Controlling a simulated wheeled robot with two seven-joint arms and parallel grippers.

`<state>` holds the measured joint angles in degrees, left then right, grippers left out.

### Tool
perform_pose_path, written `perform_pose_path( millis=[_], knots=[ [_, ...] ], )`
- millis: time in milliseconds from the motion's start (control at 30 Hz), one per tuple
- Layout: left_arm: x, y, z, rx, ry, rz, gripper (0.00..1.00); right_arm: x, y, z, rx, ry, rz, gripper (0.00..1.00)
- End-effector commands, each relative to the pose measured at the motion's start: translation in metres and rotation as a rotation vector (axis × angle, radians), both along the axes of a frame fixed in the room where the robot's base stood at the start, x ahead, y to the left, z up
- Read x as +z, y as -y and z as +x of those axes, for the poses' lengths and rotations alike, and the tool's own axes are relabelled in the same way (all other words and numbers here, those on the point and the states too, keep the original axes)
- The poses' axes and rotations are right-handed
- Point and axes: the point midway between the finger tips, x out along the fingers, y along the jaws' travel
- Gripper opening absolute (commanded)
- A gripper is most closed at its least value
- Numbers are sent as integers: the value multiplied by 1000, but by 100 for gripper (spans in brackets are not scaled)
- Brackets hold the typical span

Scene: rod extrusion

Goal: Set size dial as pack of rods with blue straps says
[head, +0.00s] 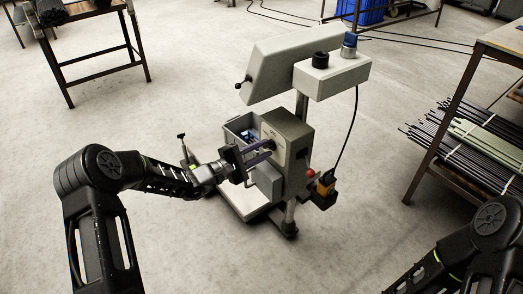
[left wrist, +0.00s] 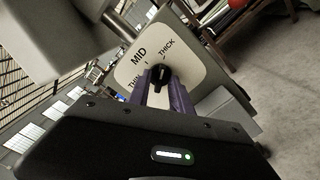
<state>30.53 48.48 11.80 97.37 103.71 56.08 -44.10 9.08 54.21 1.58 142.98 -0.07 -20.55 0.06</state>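The size dial (left wrist: 160,77) is a black knob on a pale plate marked THIN, MID and THICK in the left wrist view. Its exact pointing is hard to read there. My left gripper (head: 268,148) is at the front of the grey machine (head: 287,135) in the head view. Its purple fingers (left wrist: 163,88) lie close on both sides of the knob and appear shut on it. My right arm shows at the lower right of the head view, but its gripper is out of view. I cannot make out a rod pack with blue straps.
Packs of rods with pale straps (head: 468,135) lie on a rack at the right. Dark rods (head: 50,12) lie on a table (head: 97,42) at the upper left. A grey bin (head: 240,127) with blue contents adjoins the machine. The floor around is mostly clear.

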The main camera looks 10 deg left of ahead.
Motion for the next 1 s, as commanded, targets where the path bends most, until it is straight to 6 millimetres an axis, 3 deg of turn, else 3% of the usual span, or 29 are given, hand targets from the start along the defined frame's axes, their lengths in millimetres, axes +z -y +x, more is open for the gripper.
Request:
perform_pose_path(
  millis=[300, 1000],
  knots=[
    [0, 0, 0, 0, 0, 0, 0, 0, 0, 0, 0, 0, 0, 36],
    [0, 0, 0, 0, -21, -24, 0, 1, 0, 0, 0, 0, 0, 36]
  ],
)
